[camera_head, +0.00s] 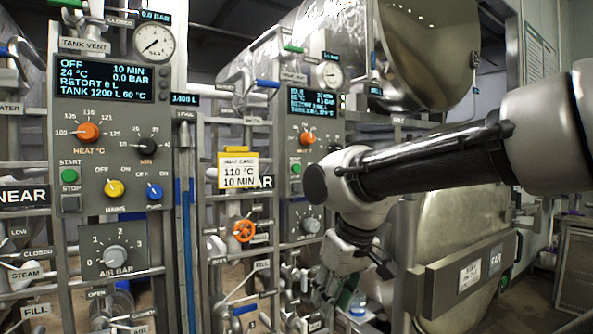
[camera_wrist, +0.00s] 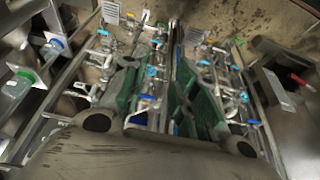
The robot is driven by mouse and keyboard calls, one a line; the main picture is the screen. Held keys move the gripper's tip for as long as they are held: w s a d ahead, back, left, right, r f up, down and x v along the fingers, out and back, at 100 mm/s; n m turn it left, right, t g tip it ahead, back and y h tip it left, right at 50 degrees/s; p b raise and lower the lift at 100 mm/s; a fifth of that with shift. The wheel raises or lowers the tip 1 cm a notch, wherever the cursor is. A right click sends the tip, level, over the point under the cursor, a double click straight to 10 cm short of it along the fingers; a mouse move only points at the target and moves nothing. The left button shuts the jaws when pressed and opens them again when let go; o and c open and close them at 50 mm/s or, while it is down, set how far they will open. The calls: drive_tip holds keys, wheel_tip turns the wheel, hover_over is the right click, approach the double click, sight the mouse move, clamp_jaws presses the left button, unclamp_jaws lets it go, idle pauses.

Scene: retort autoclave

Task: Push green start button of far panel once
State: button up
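The far panel (camera_head: 318,150) stands mid-picture in the head view, behind the near panel and partly behind my arm. Its green start button (camera_head: 295,169) shows on its left side, below the orange heat knob (camera_head: 307,138). My gripper (camera_head: 322,308) hangs low in front of the pipes, below and to the right of that button and apart from it. In the wrist view my gripper (camera_wrist: 157,68) has its two green-padded fingers spread, with nothing between them. The wrist view looks down on pipes and valves; the button does not show there.
The near panel (camera_head: 108,110) on the left has its own green start button (camera_head: 69,175). A yellow-topped heat card (camera_head: 238,170) and an orange valve wheel (camera_head: 244,231) sit between the panels. Bottles (camera_wrist: 18,85) show at left in the wrist view.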

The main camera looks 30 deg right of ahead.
clamp_jaws()
idle(1.0)
